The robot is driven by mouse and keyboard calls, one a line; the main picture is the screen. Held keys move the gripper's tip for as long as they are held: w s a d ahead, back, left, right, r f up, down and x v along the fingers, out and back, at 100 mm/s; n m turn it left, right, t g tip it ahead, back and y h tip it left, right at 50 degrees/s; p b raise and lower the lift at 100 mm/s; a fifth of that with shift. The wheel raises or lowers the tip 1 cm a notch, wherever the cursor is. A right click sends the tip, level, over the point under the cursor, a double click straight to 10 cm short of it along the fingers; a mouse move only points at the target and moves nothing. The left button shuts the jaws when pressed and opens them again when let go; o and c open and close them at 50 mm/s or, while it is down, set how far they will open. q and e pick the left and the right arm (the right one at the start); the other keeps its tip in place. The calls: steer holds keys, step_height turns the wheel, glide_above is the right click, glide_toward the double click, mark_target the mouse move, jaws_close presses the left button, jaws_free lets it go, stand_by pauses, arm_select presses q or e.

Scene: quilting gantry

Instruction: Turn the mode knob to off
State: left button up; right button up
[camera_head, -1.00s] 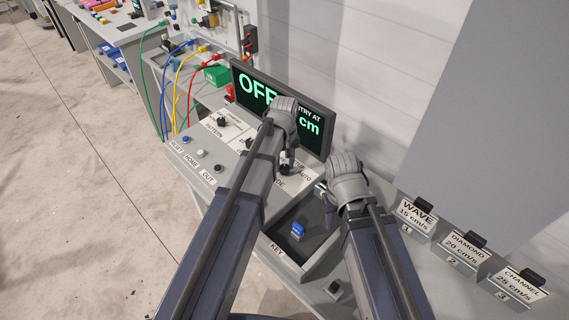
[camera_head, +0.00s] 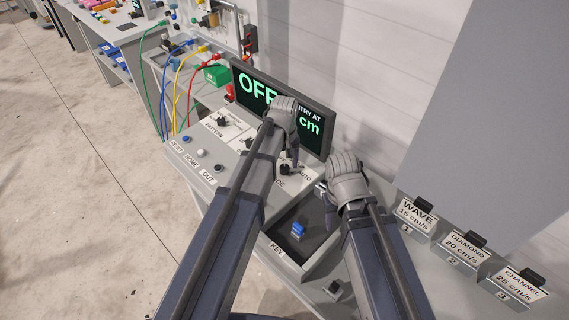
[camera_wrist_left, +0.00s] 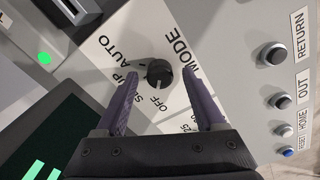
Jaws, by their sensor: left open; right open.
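The mode knob (camera_head: 285,170) is a small black knob on a white label plate, in front of my left gripper in the head view. In the left wrist view the knob (camera_wrist_left: 158,73) lies between the two spread fingers of my left gripper (camera_wrist_left: 146,74), with a gap on both sides. Its pale mark appears to face the OFF label; AUTO and a partly hidden label are around it. My left gripper (camera_head: 293,155) is open, its fingers partly hidden by the wrist. My right gripper (camera_head: 326,190) is open beside the key tray. The screen (camera_head: 283,110) reads OFF, partly covered.
A key tray (camera_head: 270,243) with a blue item (camera_head: 297,230) lies right of the knob. Several push buttons (camera_head: 202,153) line the panel's left edge. Labelled blocks (camera_head: 465,247) stand at the right. Coloured cables (camera_head: 177,85) hang at the back left.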

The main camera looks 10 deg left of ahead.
mark_target(284, 167)
arm_select(q)
step_height(284, 167, up, 8)
steer(key=p, duration=0.8)
steer(key=shift+f, duration=0.1)
arm_select(e)
step_height(284, 167, up, 8)
steer(key=shift+f, duration=0.15)
